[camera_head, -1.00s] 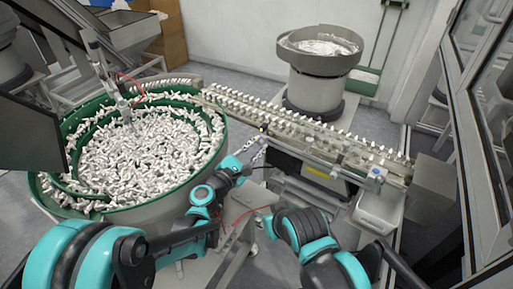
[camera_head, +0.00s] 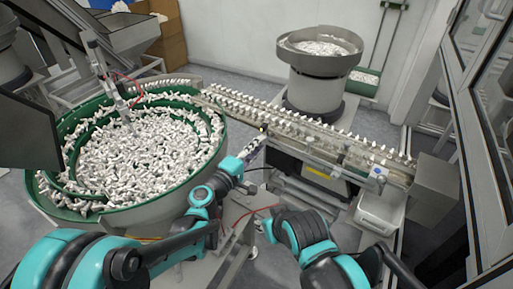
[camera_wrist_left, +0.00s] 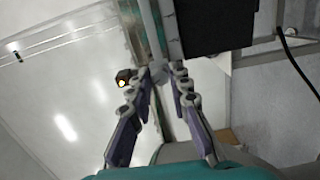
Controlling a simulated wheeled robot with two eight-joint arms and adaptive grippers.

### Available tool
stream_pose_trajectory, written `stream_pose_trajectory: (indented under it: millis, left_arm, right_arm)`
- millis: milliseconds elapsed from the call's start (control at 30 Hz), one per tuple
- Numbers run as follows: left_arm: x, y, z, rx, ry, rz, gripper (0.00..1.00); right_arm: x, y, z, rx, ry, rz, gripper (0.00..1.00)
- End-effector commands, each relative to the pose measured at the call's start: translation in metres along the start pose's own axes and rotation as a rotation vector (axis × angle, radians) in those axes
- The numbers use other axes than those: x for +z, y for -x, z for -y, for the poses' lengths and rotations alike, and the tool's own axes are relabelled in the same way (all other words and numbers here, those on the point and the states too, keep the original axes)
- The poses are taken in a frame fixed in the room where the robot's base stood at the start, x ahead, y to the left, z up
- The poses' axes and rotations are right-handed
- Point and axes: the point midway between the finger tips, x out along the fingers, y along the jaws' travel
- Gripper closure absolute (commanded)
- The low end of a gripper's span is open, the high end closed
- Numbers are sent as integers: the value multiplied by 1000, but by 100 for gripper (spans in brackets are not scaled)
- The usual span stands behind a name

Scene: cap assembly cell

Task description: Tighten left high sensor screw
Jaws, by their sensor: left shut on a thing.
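My left gripper (camera_head: 257,149) reaches to the near side of the conveyor rail, just below a small sensor (camera_head: 262,129) with a yellow light. In the left wrist view, the two fingers of my left gripper (camera_wrist_left: 161,76) close on a small grey screw head (camera_wrist_left: 159,71). Its shaft is hidden behind the fingers and bracket. The sensor (camera_wrist_left: 124,80) glows yellow left of the fingertips, apart from the screw head.
A green-rimmed bowl (camera_head: 215,165) full of white parts stands left of my arm. The rail (camera_head: 320,140) with a row of white caps runs behind the gripper to the right. A dark box (camera_wrist_left: 215,25) lies close beyond the right fingertip. A smaller feeder bowl (camera_head: 318,80) stands behind.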

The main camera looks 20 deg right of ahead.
Motion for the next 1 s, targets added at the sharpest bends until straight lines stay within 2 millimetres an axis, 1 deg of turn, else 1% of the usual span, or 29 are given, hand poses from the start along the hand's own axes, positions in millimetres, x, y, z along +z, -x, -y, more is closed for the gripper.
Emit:
stream_pose_trajectory:
  millis: [300, 500, 700, 1000]
  left_arm:
    - [0, 0, 1, -1, -286, 1, 100]
    - [0, 0, 1, -1, -427, 1, 100]
    - [0, 0, 1, -1, -524, 1, 100]
    - [0, 0, 2, -1, -583, 1, 100]
  right_arm:
    - [2, -3, 0, 0, 0, 0, 66]
    - [2, -4, 0, 0, 0, 0, 66]
    - [3, -4, 0, 0, 0, 0, 66]
    - [3, -4, 0, 0, 0, 0, 66]
